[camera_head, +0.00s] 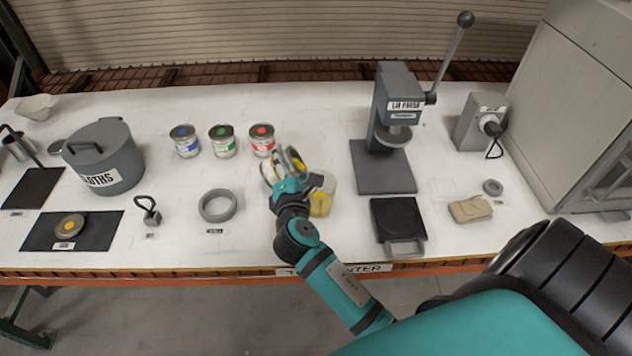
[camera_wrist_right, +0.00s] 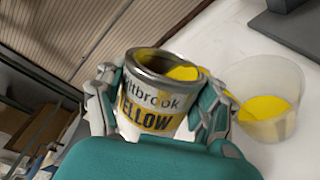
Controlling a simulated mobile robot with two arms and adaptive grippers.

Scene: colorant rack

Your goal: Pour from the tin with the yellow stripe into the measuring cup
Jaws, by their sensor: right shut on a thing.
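The yellow-labelled tin (camera_wrist_right: 154,98) is in my right gripper (camera_wrist_right: 160,112), whose fingers close on both sides of it. In the right wrist view the tin is open at the top, with yellow liquid inside. In the head view my right gripper (camera_head: 289,178) partly hides the tin, and it looks tilted. The clear measuring cup (camera_head: 325,189) stands just right of the gripper, with yellow liquid in its lower part. In the right wrist view the cup (camera_wrist_right: 272,100) is right of the tin, also with yellow inside. My left gripper is not in view.
Tins with blue (camera_head: 185,141), green (camera_head: 223,141) and red (camera_head: 262,140) marks stand behind. A grey ring (camera_head: 218,205) lies to the left. A lever press (camera_head: 385,178) and a dark plate (camera_head: 398,222) are to the right. A grey lidded pot (camera_head: 105,158) stands at the left.

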